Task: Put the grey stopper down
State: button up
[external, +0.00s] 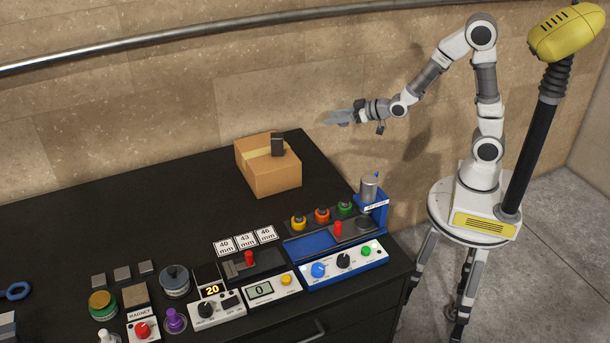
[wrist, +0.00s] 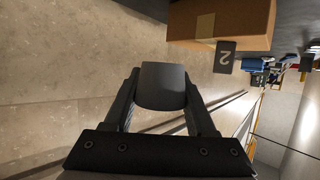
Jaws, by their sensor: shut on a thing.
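My gripper (external: 338,117) is up in the air near the back wall, above and to the right of the cardboard box. In the wrist view my gripper (wrist: 163,88) is shut on the grey stopper (wrist: 163,82), a dark grey, roughly cylindrical piece between the two fingers. The stopper is clear of any surface.
A cardboard box (external: 268,172) with a black numbered block (external: 278,144) on top stands on the black table (external: 120,220). A blue press (external: 375,205), control panels and coloured ringed pieces fill the front right. The table left of the box is clear.

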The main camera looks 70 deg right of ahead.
jog(key=r, duration=0.1)
jog(key=n+g+y, duration=0.4)
jog(key=n+y, duration=0.5)
send_over(273, 211)
notch_tip(273, 211, down, 10)
jog(key=shift+s+d+f, duration=0.1)
jog(key=shift+f, duration=2.25)
jog(key=shift+f+b, duration=0.3)
jog(key=shift+b, duration=0.05)
jog(key=shift+f+b, duration=0.3)
jog(key=shift+b, duration=0.05)
